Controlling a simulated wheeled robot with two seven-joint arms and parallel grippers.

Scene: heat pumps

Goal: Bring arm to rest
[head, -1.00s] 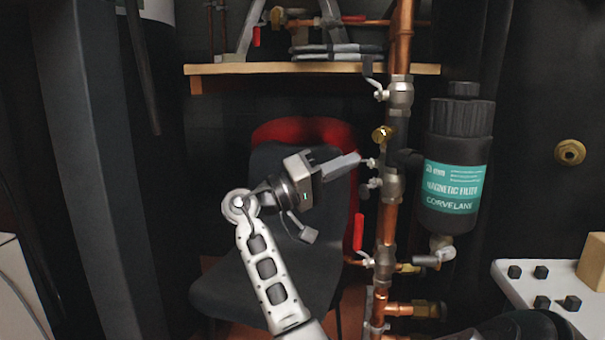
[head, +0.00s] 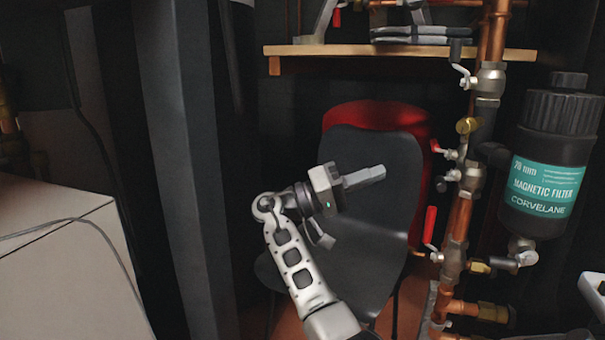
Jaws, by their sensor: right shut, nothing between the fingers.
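My right gripper (head: 376,174) is raised in the middle of the head view, its arm coming up from the bottom. Its grey fingers are together and point right, with nothing between them. It shows in front of the dark chair's backrest (head: 385,215). A gap in the picture separates the fingertips from the valves on the copper pipe (head: 458,222) to the right. My left gripper is not in view.
The black magnetic filter (head: 545,160) with a teal label hangs right of the pipe. A red-handled valve (head: 430,225) sticks out toward the chair. A wooden shelf (head: 400,52) is behind. A grey post (head: 180,150) and white cabinet (head: 60,240) stand left.

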